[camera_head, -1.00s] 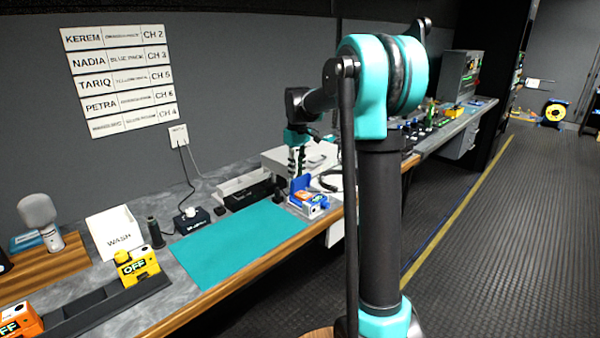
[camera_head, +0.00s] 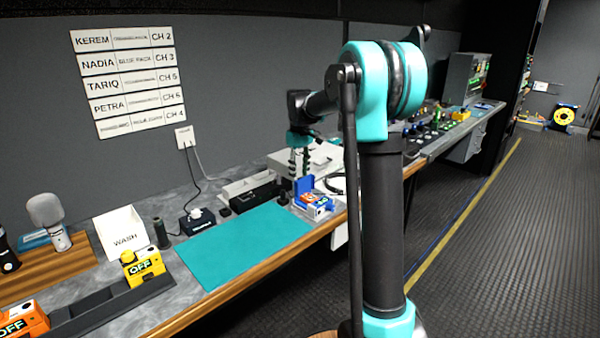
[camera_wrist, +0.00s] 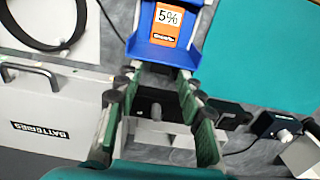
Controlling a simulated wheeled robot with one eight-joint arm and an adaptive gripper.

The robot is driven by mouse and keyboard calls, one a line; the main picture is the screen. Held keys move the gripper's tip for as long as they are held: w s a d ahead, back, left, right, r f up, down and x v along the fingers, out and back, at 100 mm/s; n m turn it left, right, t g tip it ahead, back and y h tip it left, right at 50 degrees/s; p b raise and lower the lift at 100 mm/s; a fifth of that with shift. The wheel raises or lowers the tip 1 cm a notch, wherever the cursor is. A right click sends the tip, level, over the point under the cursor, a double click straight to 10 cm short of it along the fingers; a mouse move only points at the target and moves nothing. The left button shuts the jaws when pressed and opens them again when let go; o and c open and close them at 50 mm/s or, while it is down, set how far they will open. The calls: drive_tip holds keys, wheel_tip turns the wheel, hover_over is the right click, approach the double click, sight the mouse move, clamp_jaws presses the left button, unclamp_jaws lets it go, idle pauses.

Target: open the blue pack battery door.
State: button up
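The blue pack (camera_head: 315,205) sits on the counter just past the right end of the teal mat, with a blue panel (camera_head: 305,184) standing up at its back. In the wrist view the blue pack (camera_wrist: 155,50) is at the top, with an orange piece (camera_wrist: 167,25) marked 5% between its blue walls. I cannot tell for sure whether the upright panel is its door. My gripper (camera_wrist: 160,82) is open, its green-padded fingers apart with nothing held. In the head view my gripper (camera_head: 298,168) points down just behind the pack. Contact with the pack is unclear.
The teal mat (camera_head: 243,245) is clear. A batteries box (camera_wrist: 60,115) lies left in the wrist view, with a black cable ring (camera_wrist: 45,25) above it.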

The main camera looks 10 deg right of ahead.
drive_tip(key=shift+r, duration=0.1)
wheel_tip(320, 180, up, 12)
idle(0.7)
drive_tip(key=shift+f, duration=0.2)
drive_tip(key=s+d+f+m+t, duration=0.2)
drive_tip(key=s+d+f+m, duration=0.1)
drive_tip(key=s+f, duration=1)
drive_tip(key=s+d+f+m+t, duration=0.2)
drive_tip(key=s+d+f+m, duration=0.1)
drive_tip(key=s+f, duration=1.1)
drive_tip(key=s+m, duration=0.1)
drive_tip(key=s, duration=0.5)
drive_tip(key=shift+s+d+f, duration=0.2)
drive_tip(key=shift+s+f, duration=0.05)
drive_tip(key=shift+f, duration=0.05)
drive_tip(key=shift+c, duration=0.2)
